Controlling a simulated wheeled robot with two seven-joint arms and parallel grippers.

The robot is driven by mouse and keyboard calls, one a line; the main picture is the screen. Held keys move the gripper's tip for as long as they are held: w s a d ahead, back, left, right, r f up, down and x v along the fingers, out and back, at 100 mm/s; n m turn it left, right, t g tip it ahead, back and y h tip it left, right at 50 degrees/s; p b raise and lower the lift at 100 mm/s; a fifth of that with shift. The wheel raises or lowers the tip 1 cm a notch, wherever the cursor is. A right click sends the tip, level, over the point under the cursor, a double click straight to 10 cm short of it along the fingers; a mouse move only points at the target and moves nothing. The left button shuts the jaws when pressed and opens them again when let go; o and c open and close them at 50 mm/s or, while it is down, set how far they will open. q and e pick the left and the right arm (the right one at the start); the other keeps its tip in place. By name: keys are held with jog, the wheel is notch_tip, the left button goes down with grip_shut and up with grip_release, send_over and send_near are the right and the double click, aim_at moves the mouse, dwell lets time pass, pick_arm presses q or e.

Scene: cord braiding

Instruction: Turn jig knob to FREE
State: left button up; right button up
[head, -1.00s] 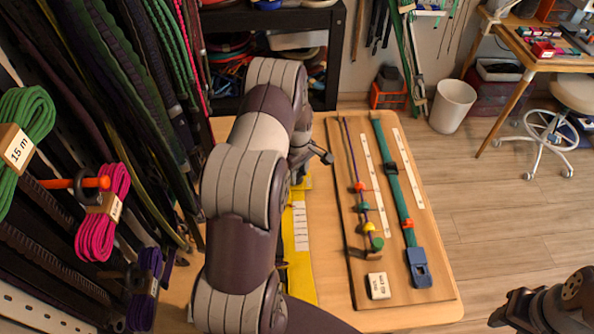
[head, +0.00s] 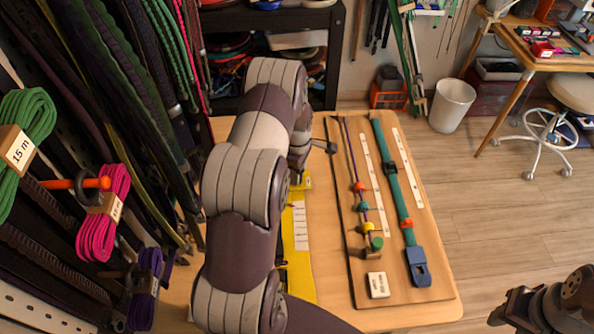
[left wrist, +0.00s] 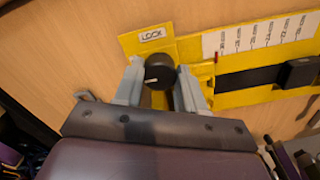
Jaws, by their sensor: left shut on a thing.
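The jig is a yellow strip (head: 300,280) on the wooden table, partly hidden by my left arm in the head view. In the left wrist view, its yellow plate (left wrist: 194,48) carries a LOCK label (left wrist: 153,35) beside the round black knob (left wrist: 160,70). A small pale mark shows on the knob. My left gripper (left wrist: 160,83) has a finger on each side of the knob and is shut on it. No FREE label is visible. My right gripper (head: 508,308) is at the head view's lower right, away from the table; its jaws are unclear.
A board (head: 400,292) with cords, coloured clips and a blue buckle (head: 418,267) lies right of the jig. A white labelled block (head: 378,285) sits near its front edge. Hanging cords crowd the left. A black slider (left wrist: 298,73) is on the jig.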

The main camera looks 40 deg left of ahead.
pick_arm(q)
jog(key=o, duration=1.1)
jog(key=shift+c, duration=0.2)
notch_tip(320, 180, up, 13)
jog(key=shift+f+b, duration=0.15)
jog(key=shift+b, duration=0.25)
